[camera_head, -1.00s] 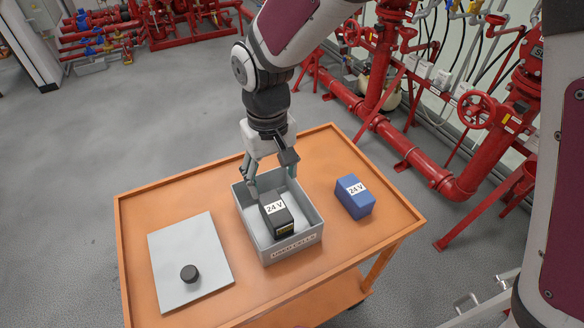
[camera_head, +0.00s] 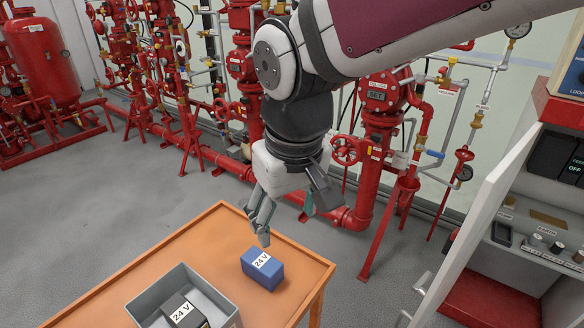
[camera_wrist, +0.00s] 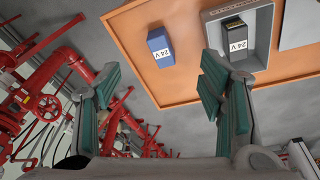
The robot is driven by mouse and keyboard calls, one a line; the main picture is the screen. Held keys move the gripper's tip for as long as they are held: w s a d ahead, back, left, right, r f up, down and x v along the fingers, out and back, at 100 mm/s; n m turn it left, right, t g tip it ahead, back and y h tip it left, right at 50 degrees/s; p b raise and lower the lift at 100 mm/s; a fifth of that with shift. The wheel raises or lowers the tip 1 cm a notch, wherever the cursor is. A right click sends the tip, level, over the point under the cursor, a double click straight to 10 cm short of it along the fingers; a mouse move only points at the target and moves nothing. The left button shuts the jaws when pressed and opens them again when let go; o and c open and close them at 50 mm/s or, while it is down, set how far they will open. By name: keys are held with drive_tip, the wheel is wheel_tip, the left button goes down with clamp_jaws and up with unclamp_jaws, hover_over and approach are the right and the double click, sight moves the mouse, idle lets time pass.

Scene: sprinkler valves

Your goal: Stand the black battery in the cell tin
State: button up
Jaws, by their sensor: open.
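The black battery (camera_head: 184,311), with a white "24 V" label, is inside the grey cell tin (camera_head: 213,292) at the bottom of the head view. My gripper (camera_head: 285,232) is open and empty, raised above the cart and apart from the battery and tin. In the wrist view, nothing is between its fingers (camera_wrist: 155,100).
A grey lid (camera_wrist: 299,25) lies beside the tin. Red pipes and valves (camera_head: 385,150) line the wall behind. An open cabinet (camera_head: 540,220) is at right.

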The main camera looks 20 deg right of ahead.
drive_tip(key=s+d+r+m+t, duration=0.1)
drive_tip(key=s+d+r+m, duration=0.1)
drive_tip(key=s+d, duration=0.7)
drive_tip(key=shift+s+d+m+t, duration=0.15)
drive_tip(key=shift+s+m+t, duration=0.15)
drive_tip(key=shift+s+m, duration=0.45)
drive_tip(key=shift+s, duration=0.1)
